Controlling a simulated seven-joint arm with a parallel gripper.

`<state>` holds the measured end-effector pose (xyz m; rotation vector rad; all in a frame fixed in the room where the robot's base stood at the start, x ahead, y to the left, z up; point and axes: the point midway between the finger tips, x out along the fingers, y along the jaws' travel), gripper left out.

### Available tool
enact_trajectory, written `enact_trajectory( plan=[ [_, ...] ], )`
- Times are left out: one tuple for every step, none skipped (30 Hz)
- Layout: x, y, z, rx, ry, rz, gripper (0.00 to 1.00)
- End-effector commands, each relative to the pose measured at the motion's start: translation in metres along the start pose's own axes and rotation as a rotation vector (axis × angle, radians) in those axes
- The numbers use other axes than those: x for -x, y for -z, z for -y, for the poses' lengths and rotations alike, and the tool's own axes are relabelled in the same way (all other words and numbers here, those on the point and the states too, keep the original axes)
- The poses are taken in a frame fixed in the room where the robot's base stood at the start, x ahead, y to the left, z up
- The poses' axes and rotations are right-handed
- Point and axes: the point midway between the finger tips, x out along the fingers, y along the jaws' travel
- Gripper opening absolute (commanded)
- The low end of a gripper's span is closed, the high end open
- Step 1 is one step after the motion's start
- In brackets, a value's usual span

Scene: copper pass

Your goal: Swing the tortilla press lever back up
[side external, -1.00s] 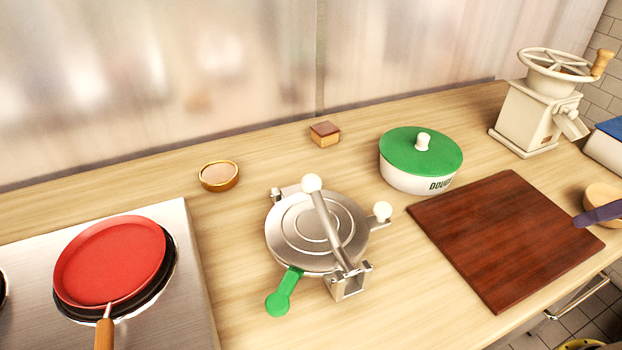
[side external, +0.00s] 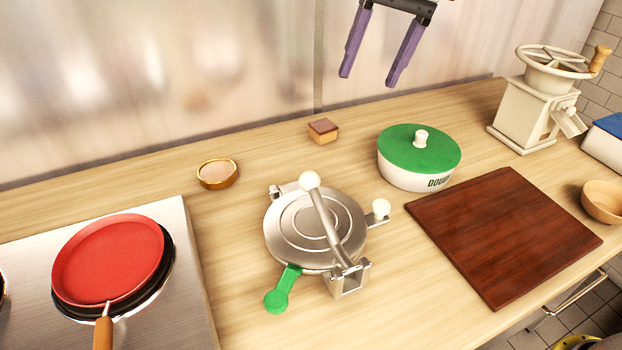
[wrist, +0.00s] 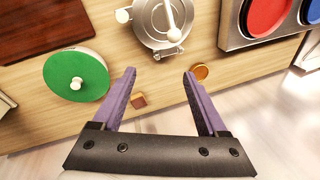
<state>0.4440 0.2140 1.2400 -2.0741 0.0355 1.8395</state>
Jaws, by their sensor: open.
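The tortilla press (side external: 293,238) is a round silver plate with raised rings, standing on the counter left of the cutting board. Its metal lever (side external: 326,225) lies across the closed top plate, with a white ball at its end. A green handle (side external: 283,290) sticks out at the front left of the press. The press also shows at the top of the wrist view (wrist: 150,22). My gripper (side external: 367,80), with purple fingers, is open and empty, high at the back above the counter. It is apart from the press and lever.
A white pot with a green lid (side external: 410,152) stands right of the press, and a dark wooden board (side external: 505,235) lies near it. A small brown block (side external: 323,131) and a round gold-rimmed dish (side external: 217,174) sit behind. A red pan (side external: 110,258) is on the stove; a grinder (side external: 537,115) is at back right.

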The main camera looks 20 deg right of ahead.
Motion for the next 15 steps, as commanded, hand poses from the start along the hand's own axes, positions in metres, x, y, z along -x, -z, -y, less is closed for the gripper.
enact_trajectory(
  plan=[
    [-0.020, 0.003, 0.015, 0.021, -0.009, 0.022, 0.76],
    [-0.030, 0.004, 0.021, 0.030, -0.012, 0.031, 0.76],
    [-0.042, 0.004, 0.028, 0.041, -0.020, 0.044, 0.76],
    [-0.050, 0.004, 0.032, 0.048, -0.026, 0.054, 0.76],
    [-0.058, 0.003, 0.035, 0.053, -0.033, 0.064, 0.76],
    [-0.068, 0.001, 0.037, 0.059, -0.043, 0.079, 0.76],
    [-0.074, -0.001, 0.039, 0.064, -0.050, 0.088, 0.76],
    [-0.079, -0.002, 0.040, 0.067, -0.055, 0.095, 0.76],
    [-0.084, -0.004, 0.042, 0.071, -0.059, 0.101, 0.76],
    [-0.086, -0.005, 0.043, 0.074, -0.060, 0.103, 0.76],
    [-0.087, -0.006, 0.043, 0.076, -0.060, 0.104, 0.76],
    [-0.090, -0.007, 0.043, 0.077, -0.060, 0.104, 0.76],
    [-0.093, -0.007, 0.043, 0.077, -0.061, 0.105, 0.76],
    [-0.096, -0.007, 0.043, 0.077, -0.061, 0.105, 0.76],
    [-0.102, -0.008, 0.042, 0.076, -0.062, 0.106, 0.76]
  ],
)
